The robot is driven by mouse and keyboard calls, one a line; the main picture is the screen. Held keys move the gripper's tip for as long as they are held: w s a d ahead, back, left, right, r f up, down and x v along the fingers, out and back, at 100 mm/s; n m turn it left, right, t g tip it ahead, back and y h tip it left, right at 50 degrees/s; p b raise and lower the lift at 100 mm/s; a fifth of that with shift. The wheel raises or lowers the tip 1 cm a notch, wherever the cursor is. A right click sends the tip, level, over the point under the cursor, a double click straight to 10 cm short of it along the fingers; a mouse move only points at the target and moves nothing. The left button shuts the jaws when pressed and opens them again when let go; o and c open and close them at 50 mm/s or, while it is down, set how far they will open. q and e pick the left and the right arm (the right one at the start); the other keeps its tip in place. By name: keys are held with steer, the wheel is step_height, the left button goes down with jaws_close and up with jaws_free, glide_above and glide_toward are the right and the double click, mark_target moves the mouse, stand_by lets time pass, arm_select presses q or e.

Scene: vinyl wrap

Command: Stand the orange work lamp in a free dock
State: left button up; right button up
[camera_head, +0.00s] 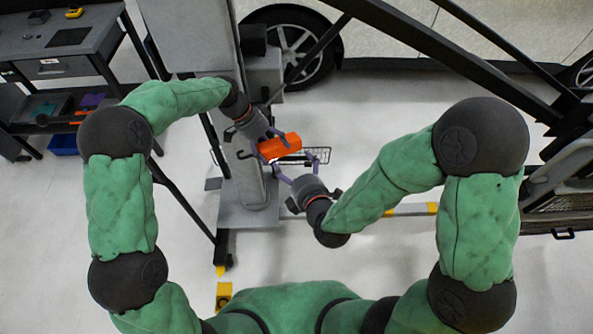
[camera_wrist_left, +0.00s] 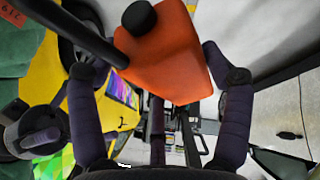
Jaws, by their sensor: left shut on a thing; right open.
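The orange work lamp (camera_head: 280,147) is a blocky orange body held up in front of the grey post in the head view. In the left wrist view the orange body (camera_wrist_left: 172,62) shows a black knob and a dark rod beside it. My left gripper (camera_head: 268,140) is shut on it; its fingers (camera_wrist_left: 160,78) stand either side of the lamp in the wrist view. My right gripper (camera_head: 294,172) is open and empty, just below the lamp in the picture. I cannot make out a dock for certain.
A grey workbench (camera_head: 50,45) with a yellow tool on top and a shelf of bins stands at the upper left. A grey post (camera_head: 243,170) on a base stands behind my grippers, with a wire basket (camera_head: 318,155) beside it. A car wheel (camera_head: 295,45) is behind.

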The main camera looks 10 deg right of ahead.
mark_target(281, 148)
steer(key=x, duration=1)
steer(key=shift+w+a+f, duration=0.1)
steer(key=shift+w+f, duration=0.05)
steer(key=shift+w, duration=0.1)
steer(key=c, duration=1.6)
arm_select(q)
steer(key=o, duration=1.6)
arm_select(e)
steer(key=shift+c, duration=0.6)
